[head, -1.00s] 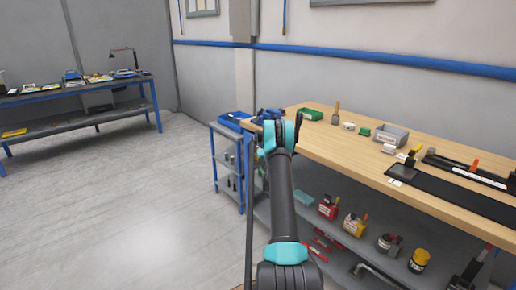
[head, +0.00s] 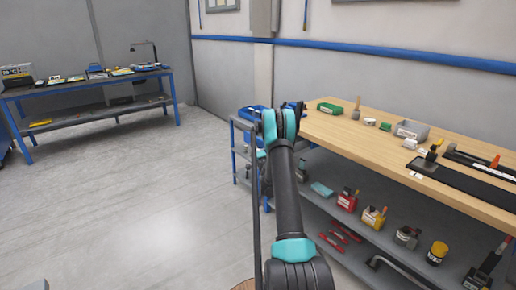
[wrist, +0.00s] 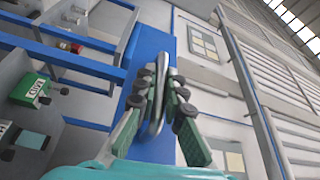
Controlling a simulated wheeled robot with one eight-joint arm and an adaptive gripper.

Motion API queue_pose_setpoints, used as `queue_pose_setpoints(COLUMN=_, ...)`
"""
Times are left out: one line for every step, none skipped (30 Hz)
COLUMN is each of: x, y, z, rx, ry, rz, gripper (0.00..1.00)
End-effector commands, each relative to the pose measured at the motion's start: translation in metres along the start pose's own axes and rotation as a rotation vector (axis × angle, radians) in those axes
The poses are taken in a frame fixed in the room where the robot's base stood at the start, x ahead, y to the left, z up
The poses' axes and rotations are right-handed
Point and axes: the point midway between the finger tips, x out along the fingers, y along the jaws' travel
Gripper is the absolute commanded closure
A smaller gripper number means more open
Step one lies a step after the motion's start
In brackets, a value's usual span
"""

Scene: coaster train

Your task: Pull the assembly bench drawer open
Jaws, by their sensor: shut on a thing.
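The assembly bench (head: 350,135) with its wooden top stands on the right in the head view. In the wrist view a blue drawer front (wrist: 150,45) carries a silver bar handle (wrist: 155,126). My gripper (wrist: 160,80) has its green, dark-padded fingers on either side of this handle and is shut on it. In the head view my arm reaches toward the bench's far left end and hides the gripper, the handle and the drawer front. I cannot tell how far the drawer is open.
A blue-framed shelf cart (head: 240,150) stands at the bench's far left end. The bench's lower shelf (head: 335,205) holds several tools and containers. Another blue bench (head: 90,85) stands at the far left. The grey floor (head: 130,210) left of my arm is clear.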

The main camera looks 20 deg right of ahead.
Motion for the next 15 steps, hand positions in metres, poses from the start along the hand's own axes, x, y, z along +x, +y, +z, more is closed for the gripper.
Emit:
queue_pose_setpoints(x=-0.0008, y=0.0005, z=-0.001, rx=-0.001, ry=0.002, rz=0.001, gripper=1.0)
queue_pose_setpoints(x=-0.0008, y=0.0006, z=-0.001, rx=-0.001, ry=0.002, rz=0.001, gripper=1.0)
queue_pose_setpoints(x=-0.0007, y=0.0006, z=-0.0011, rx=-0.001, ry=0.002, rz=0.001, gripper=1.0)
queue_pose_setpoints(x=-0.0007, y=0.0006, z=-0.0011, rx=-0.001, ry=0.002, rz=0.001, gripper=1.0)
queue_pose_setpoints(x=-0.0007, y=0.0006, z=-0.0012, rx=-0.001, ry=0.002, rz=0.001, gripper=1.0)
queue_pose_setpoints(x=-0.0007, y=0.0006, z=-0.0012, rx=-0.001, ry=0.002, rz=0.001, gripper=1.0)
queue_pose_setpoints(x=-0.0006, y=0.0007, z=-0.0012, rx=-0.001, ry=0.002, rz=0.001, gripper=1.0)
queue_pose_setpoints(x=-0.0006, y=0.0006, z=-0.0012, rx=-0.001, ry=0.002, rz=0.001, gripper=1.0)
queue_pose_setpoints(x=-0.0006, y=0.0006, z=-0.0012, rx=-0.001, ry=0.002, rz=0.001, gripper=0.86)
queue_pose_setpoints(x=-0.0005, y=0.0006, z=-0.0011, rx=0.0, ry=0.002, rz=0.001, gripper=0.82)
queue_pose_setpoints(x=-0.0005, y=0.0006, z=-0.0011, rx=0.0, ry=0.002, rz=0.001, gripper=0.78)
queue_pose_setpoints(x=-0.0004, y=0.0005, z=-0.0009, rx=0.0, ry=0.002, rz=0.001, gripper=0.73)
queue_pose_setpoints(x=-0.0004, y=0.0005, z=-0.0009, rx=0.0, ry=0.002, rz=0.001, gripper=0.7)
queue_pose_setpoints(x=-0.0003, y=0.0005, z=-0.0008, rx=0.0, ry=0.002, rz=0.001, gripper=0.69)
queue_pose_setpoints(x=-0.0003, y=0.0004, z=-0.0008, rx=0.0, ry=0.002, rz=0.001, gripper=0.69)
